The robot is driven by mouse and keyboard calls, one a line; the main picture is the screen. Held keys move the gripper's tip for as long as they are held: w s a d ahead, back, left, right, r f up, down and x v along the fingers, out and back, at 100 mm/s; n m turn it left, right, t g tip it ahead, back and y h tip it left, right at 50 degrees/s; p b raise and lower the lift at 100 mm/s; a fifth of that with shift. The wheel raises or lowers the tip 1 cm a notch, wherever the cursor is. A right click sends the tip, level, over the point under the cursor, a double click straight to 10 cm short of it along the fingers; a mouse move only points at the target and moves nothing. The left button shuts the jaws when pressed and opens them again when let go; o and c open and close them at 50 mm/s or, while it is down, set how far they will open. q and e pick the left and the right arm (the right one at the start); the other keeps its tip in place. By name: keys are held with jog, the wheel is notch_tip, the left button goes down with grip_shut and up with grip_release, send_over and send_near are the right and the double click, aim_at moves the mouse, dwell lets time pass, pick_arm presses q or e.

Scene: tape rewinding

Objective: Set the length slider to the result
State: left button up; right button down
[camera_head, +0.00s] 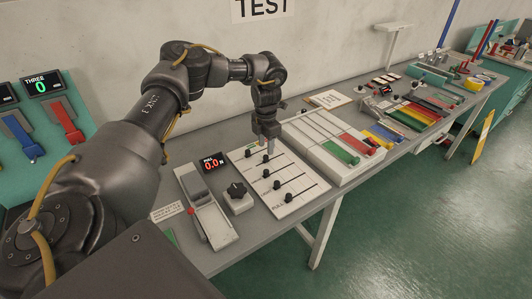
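A white slider panel (298,172) lies on the grey table, with several dark slots and black knobs. Its nearest slider knob (288,197) is beside a label reading PULL; the other labels are too small to read, so I cannot tell which one is the length slider. My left gripper (267,143) points down over the far left end of the panel, close to the farthest knobs. Its fingers are small and I cannot tell whether they touch or hold a knob. A small display (212,161) marked PULL shows red digits that look like 0.0. My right gripper is out of view.
A black rotary knob (237,190) on a white base and a white lever device (213,217) stand left of the panel. A white rack with coloured strips (338,150) stands to its right. The wall with the TEST sign (263,9) is behind.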

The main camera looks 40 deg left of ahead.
aim_at(266, 156)
pick_arm(q)
jog(key=shift+f+p, duration=0.35)
jog(key=shift+f, duration=2.05)
grip_shut()
